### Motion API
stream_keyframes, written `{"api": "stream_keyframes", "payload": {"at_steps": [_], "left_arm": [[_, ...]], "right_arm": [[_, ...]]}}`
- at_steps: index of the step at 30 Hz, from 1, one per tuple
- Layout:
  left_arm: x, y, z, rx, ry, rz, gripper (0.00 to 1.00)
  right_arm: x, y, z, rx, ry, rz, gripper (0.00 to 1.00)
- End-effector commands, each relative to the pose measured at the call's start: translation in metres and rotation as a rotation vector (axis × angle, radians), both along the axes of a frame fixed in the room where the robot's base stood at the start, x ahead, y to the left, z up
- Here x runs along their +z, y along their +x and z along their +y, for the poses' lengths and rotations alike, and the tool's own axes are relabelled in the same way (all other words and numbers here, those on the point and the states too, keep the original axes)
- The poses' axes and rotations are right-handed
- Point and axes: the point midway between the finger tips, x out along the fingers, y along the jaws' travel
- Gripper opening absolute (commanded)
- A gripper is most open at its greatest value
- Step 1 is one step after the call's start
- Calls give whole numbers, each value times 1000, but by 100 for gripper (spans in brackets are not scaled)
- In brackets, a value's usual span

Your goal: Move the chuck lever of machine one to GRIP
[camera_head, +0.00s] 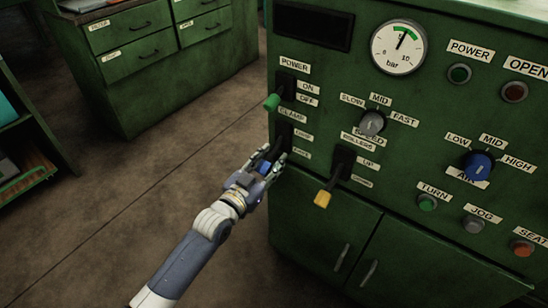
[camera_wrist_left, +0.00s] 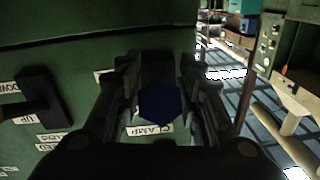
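My left gripper (camera_head: 272,160) is at the lever slot under the CLAMP label on the green machine panel (camera_head: 325,120). The knob partly shows between the fingers in the head view (camera_head: 265,168). A white CLAMP label (camera_wrist_left: 152,129) is beside it in the left wrist view. I see no label reading CHUCK or GRIP. My right gripper is out of view.
A green-tipped POWER lever (camera_head: 272,102) is just above my left gripper. A yellow-tipped ROLLERS lever (camera_head: 323,198) is to its right. A grey SPEED knob (camera_head: 372,122) and a blue AIR knob (camera_head: 478,166) are farther right. Open floor (camera_head: 130,195) lies left of the machine.

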Motion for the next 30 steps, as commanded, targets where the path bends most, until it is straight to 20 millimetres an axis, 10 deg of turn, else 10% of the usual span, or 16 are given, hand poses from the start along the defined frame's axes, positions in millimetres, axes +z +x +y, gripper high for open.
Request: {"api": "stream_keyframes", "payload": {"at_steps": [15,20,30], "left_arm": [[0,17,-11,0,0,1,35],[0,17,-11,0,0,1,0],[-2,17,-10,0,4,4,0]], "right_arm": [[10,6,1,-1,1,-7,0],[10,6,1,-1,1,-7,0],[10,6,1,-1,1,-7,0]]}}
